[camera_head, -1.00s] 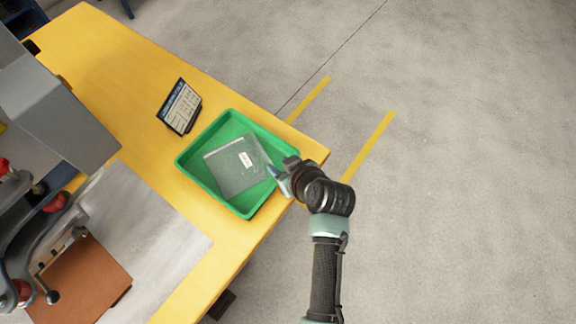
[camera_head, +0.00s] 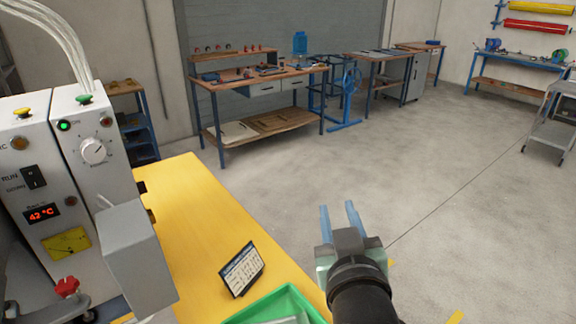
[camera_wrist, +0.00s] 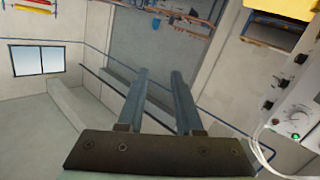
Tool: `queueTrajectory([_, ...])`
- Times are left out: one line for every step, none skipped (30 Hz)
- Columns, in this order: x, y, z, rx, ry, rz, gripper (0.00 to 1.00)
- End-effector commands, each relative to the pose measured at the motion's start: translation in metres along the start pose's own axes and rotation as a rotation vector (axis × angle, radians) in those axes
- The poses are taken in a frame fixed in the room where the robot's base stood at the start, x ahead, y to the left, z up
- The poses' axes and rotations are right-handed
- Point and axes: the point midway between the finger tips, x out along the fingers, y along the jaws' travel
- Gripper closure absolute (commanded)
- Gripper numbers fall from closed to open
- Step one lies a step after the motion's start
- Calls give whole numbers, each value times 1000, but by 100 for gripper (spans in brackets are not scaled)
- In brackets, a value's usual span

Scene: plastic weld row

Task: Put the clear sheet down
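The clear sheet (camera_head: 292,320) lies in the green tray (camera_head: 268,305), of which only the far part shows at the bottom edge of the head view. Most of the sheet is out of the picture. My gripper (camera_head: 340,208) is raised to the right of the tray, apart from it, with its two blue fingers pointing up and away in the head view. In the wrist view the fingers (camera_wrist: 158,80) stand apart with a gap between them and nothing held.
The yellow table (camera_head: 200,215) carries a small tilted sign (camera_head: 241,270) beside the tray. A grey machine (camera_head: 70,180) with a temperature display stands at the left. Wooden workbenches (camera_head: 262,82) line the far wall.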

Motion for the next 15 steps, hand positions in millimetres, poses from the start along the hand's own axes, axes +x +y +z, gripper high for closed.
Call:
queueTrajectory([-9,-2,-58,6,131,24,65])
queueTrajectory([-17,-3,-88,15,203,38,65])
queueTrajectory([-30,-4,-126,30,299,54,65])
queueTrajectory([-42,-5,-153,42,369,63,65])
queueTrajectory([-55,-6,-179,56,438,70,65])
queueTrajectory([-74,-8,-209,76,526,77,65])
queueTrajectory([-88,-9,-229,91,587,79,65])
queueTrajectory([-102,-10,-247,106,645,82,65])
queueTrajectory([-120,-12,-267,125,714,82,65])
queueTrajectory([-132,-12,-279,138,758,82,65])
queueTrajectory([-144,-13,-290,149,800,81,65])
queueTrajectory([-156,-13,-301,163,843,80,65])
queueTrajectory([-165,-13,-308,171,870,79,65])
queueTrajectory([-171,-14,-312,179,892,77,65])
queueTrajectory([-177,-14,-317,185,912,77,65])
